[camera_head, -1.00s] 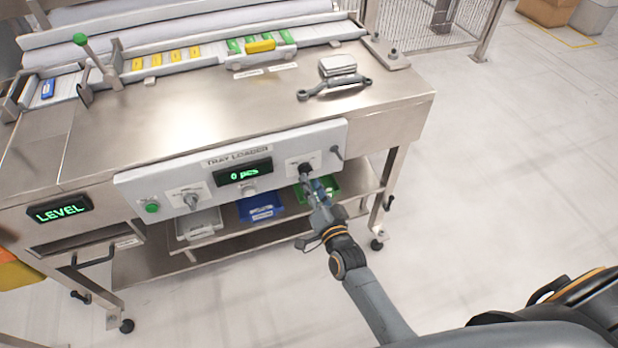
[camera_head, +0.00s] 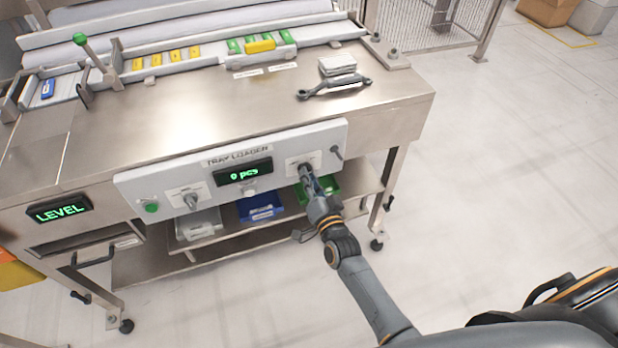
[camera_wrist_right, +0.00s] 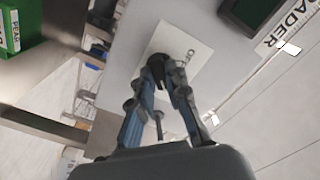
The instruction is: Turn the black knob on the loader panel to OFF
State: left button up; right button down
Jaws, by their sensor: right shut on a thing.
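The loader panel (camera_head: 212,174) is a pale strip along the front of the steel table, with a display reading "0 pcs". The black knob (camera_wrist_right: 158,66) sits on a white label plate (camera_wrist_right: 186,55) on the panel's right part. My right gripper (camera_head: 306,172) reaches up to it from below. In the right wrist view its two fingers (camera_wrist_right: 164,74) are closed on the knob, which they partly hide. The knob's pointer direction and most of the label text cannot be read. My left gripper is in no view.
A second knob (camera_head: 191,200) and a green button (camera_head: 151,208) are on the panel's left part. A small lever (camera_head: 337,152) sticks out right of the black knob. Blue (camera_head: 262,207) and green (camera_head: 322,190) bins stand on the shelf below.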

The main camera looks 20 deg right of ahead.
jog(key=shift+f+n+p, duration=0.1)
jog(key=shift+n+p, duration=1.25)
jog(key=shift+n, duration=7.55)
jog(key=c, duration=1.3)
grip_release()
